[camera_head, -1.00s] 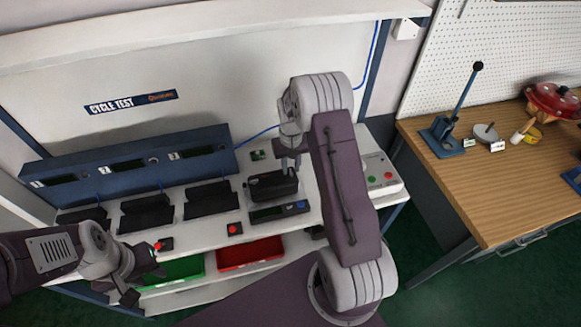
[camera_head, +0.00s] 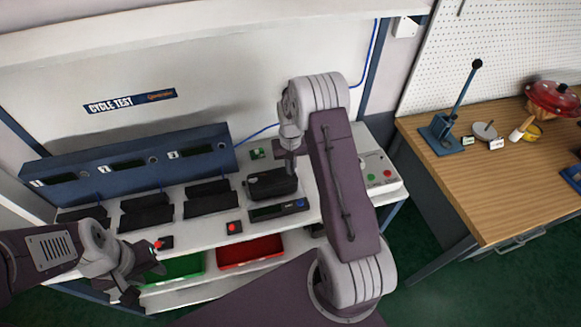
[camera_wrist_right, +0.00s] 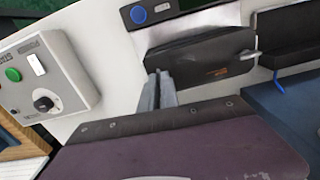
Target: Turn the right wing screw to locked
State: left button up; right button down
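The black positioner (camera_head: 272,184) lies on the white bench in the head view, with its dark body also in the wrist view (camera_wrist_right: 200,58). A small grey wing screw (camera_wrist_right: 250,55) sticks out at its right end in the wrist view, the left end in the head view. The right wing screw is not clearly visible; my right gripper covers that end. My right gripper (camera_head: 291,172) points down at the positioner's right end. In the wrist view its fingers (camera_wrist_right: 160,76) are close together beside the body; any grip is hidden. My left gripper (camera_head: 142,276) is open and empty at lower left.
Black holders (camera_head: 147,212) stand to the left. Green (camera_head: 178,268) and red (camera_head: 250,252) bins sit below.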

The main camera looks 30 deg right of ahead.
jog(key=m, duration=0.8)
jog(key=shift+m, duration=0.3)
jog(key=m, duration=0.4)
jog(key=shift+m, duration=2.1)
jog(key=c, duration=1.6)
grip_release()
jog(key=shift+d, duration=0.1)
